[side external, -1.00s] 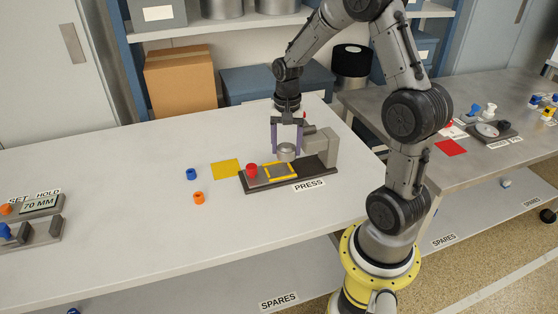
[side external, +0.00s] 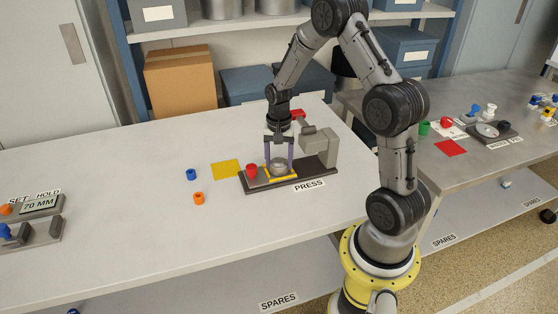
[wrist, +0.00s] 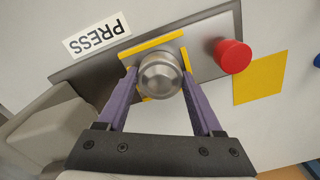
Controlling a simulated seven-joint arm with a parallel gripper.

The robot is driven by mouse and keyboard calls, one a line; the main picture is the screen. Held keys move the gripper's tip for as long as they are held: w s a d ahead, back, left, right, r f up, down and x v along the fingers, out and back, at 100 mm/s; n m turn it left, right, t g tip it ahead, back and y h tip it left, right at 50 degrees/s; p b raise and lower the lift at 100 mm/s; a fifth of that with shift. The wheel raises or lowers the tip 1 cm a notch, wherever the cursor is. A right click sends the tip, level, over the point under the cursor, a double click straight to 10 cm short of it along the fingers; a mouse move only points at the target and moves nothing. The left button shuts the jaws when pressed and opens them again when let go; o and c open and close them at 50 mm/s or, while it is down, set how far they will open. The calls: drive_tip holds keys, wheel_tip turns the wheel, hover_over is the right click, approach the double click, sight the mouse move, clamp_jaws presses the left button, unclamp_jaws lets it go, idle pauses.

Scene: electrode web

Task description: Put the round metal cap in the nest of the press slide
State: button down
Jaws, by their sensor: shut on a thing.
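The round metal cap (side external: 279,163) is silver and sits between the two purple fingers of my gripper (side external: 279,164). In the wrist view, the fingers of my gripper (wrist: 160,76) press on opposite sides of the cap (wrist: 160,73). The press slide has a yellow-edged nest (side external: 282,178), and the cap is over or inside that frame. In the wrist view, yellow edges of the nest (wrist: 152,44) show around the cap. The cap hides the nest's floor, so I cannot tell whether it touches the bottom.
The dark press base (side external: 255,188) carries a red button (side external: 251,171) at left and a grey press head (side external: 320,145) at right, close to my gripper. A yellow square (side external: 226,169), a blue piece (side external: 191,174) and an orange piece (side external: 198,198) lie left.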

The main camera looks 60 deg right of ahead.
sight(279, 163)
drive_tip(key=shift+f, duration=0.15)
drive_tip(key=shift+c, duration=0.2)
unclamp_jaws()
wheel_tip(279, 163, up, 12)
drive_tip(key=s+a+r+n+t, duration=0.3)
drive_tip(key=s+a+r+n, duration=0.35)
drive_tip(key=a+r, duration=0.45)
drive_tip(key=s+a+n+t, duration=0.2)
drive_tip(key=s+a+n, duration=0.5)
drive_tip(key=s, duration=0.4)
drive_tip(key=shift+a+n+t, duration=0.3)
drive_tip(key=shift+a+n, duration=0.05)
drive_tip(key=shift+a, duration=0.55)
